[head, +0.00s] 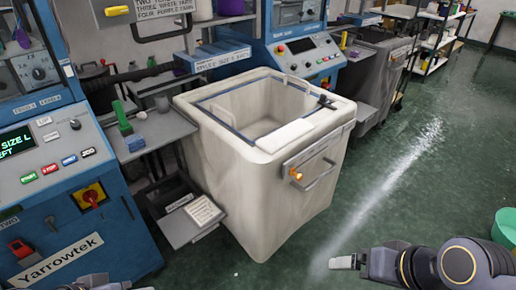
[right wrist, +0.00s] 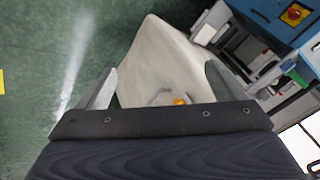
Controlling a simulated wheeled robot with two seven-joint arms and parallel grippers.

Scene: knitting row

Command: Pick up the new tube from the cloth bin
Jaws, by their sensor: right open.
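The cloth bin (head: 250,190) is a tall cream bin in the middle of the head view, open at the top. Its inner walls and part of its floor show, and I cannot make out a tube in it. Its front has a handle and an orange knob. My right gripper (head: 345,262) is low at the front right, outside the bin and empty. In the right wrist view its fingers (right wrist: 160,88) stand wide apart, with the bin (right wrist: 155,50) beyond them. Part of my left arm or gripper (head: 105,283) shows at the bottom left edge; its fingers cannot be made out.
A blue knitting machine (head: 75,180) stands at the left, and another (head: 300,50) is behind the bin. A low grey tray (head: 190,222) juts out beside the bin's left side. A green tub (head: 505,228) is at the right edge. The green floor (head: 430,150) right of the bin is clear.

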